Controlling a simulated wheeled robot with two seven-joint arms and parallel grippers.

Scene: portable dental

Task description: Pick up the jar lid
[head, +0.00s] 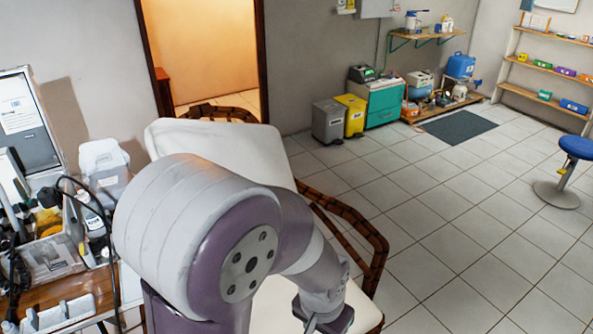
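I cannot make out a jar lid in the head view; small things on the cluttered table at the left are hard to tell apart. One of my arms, grey and purple, fills the lower middle of the picture and seems to be the left one. Its end, with the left gripper (325,322), is at the bottom edge in front of the pale chair. The fingers are mostly cut off, so I cannot tell whether they are open. My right gripper is not in view.
A wooden table (85,288) at the left holds a grey bin (50,257), bottles, cables and a monitor (22,118). A pale reclining chair (215,141) stands behind my arm. Tiled floor at the right is open up to a blue stool (576,147).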

